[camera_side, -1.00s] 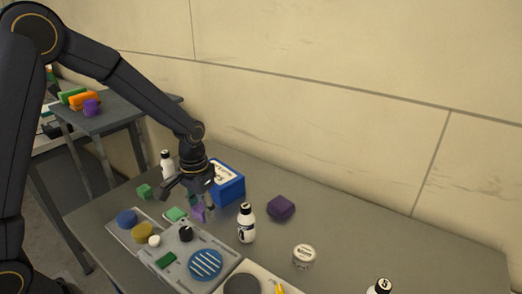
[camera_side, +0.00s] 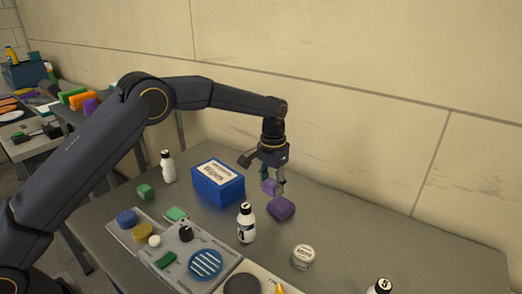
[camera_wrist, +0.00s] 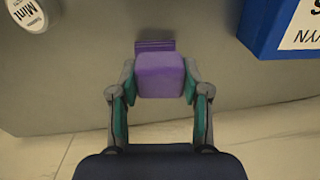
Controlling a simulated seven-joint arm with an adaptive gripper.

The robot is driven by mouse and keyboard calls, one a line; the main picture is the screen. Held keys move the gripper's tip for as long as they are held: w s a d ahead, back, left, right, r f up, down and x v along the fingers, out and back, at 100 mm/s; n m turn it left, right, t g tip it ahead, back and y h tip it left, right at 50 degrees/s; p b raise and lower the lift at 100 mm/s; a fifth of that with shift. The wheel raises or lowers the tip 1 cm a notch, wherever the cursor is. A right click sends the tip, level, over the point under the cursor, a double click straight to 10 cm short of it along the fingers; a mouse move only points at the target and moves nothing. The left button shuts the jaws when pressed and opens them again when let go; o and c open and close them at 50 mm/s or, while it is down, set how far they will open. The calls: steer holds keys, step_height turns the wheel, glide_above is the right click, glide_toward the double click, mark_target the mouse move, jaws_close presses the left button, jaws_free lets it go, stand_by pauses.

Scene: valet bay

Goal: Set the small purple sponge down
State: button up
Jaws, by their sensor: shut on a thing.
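The small purple sponge (camera_side: 268,187) is held between the fingers of my gripper (camera_side: 273,184), above the table. In the wrist view the small purple sponge (camera_wrist: 160,76) sits between the two fingertips of my gripper (camera_wrist: 160,84). A larger, darker purple block (camera_side: 281,209) lies on the table just below and slightly right of it in the side view. In the wrist view only a strip of that darker block (camera_wrist: 155,45) shows behind the sponge. I cannot tell whether the two touch.
A blue box (camera_side: 219,182) stands left of my gripper. A white bottle (camera_side: 246,224) and a round tin (camera_side: 303,256) stand nearer the front. A grey tray (camera_side: 183,266) with several pads lies front left. The table's right back is clear.

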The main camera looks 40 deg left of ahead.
steer(key=w+d+m, duration=0.1)
steer(key=w+d, duration=0.3)
steer(key=d, duration=0.3)
steer(key=m, duration=0.1)
glide_above(314, 226)
steer(key=shift+f, duration=3.7)
steer(key=shift+f, duration=0.55)
steer(key=o, duration=0.9)
